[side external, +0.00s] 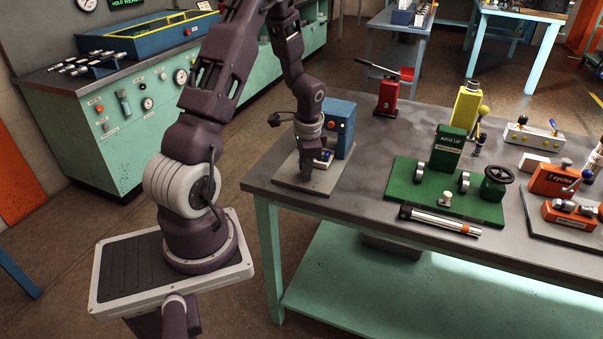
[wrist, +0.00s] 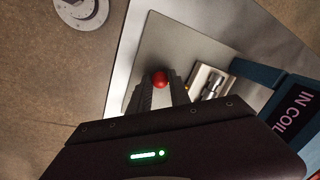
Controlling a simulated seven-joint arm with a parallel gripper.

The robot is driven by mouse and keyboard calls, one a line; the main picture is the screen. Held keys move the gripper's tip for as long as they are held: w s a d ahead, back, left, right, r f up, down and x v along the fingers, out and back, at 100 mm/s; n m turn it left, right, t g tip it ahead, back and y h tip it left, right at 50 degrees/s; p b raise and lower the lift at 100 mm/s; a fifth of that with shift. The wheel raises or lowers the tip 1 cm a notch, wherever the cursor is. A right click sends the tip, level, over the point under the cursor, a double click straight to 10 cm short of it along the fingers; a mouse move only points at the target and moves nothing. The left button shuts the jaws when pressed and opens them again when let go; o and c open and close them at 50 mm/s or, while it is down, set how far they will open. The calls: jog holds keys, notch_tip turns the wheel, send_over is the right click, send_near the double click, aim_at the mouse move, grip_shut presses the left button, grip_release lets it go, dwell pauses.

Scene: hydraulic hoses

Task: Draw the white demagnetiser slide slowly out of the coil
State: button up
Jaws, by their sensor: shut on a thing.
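The blue demagnetiser coil housing (side external: 340,122) stands on a grey plate at the table's left end. In the wrist view its dark display (wrist: 294,115) reads "IN COIL". The white slide (wrist: 208,84), bearing small metal parts, lies beside the housing; it also shows small in the side view (side external: 323,158). My gripper (wrist: 160,86) points down and is shut on a red ball knob (wrist: 160,77), left of the slide's white part. The fingers hide the link between knob and slide. In the side view my gripper (side external: 308,174) hides the knob.
The grey plate (side external: 291,178) has bare room left of the housing, up to the table's edge. To the right stand a green fixture (side external: 446,190), a metal cylinder (side external: 438,220) and a red hand press (side external: 388,95), all clear of my gripper.

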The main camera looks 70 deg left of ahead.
jog(key=shift+s+d, duration=0.7)
jog(key=shift+s, duration=0.05)
jog(key=o, duration=0.6)
jog(key=shift+d, duration=0.1)
notch_tip(320, 180, up, 7)
jog(key=d, duration=0.1)
jog(key=shift+s+d, duration=0.15)
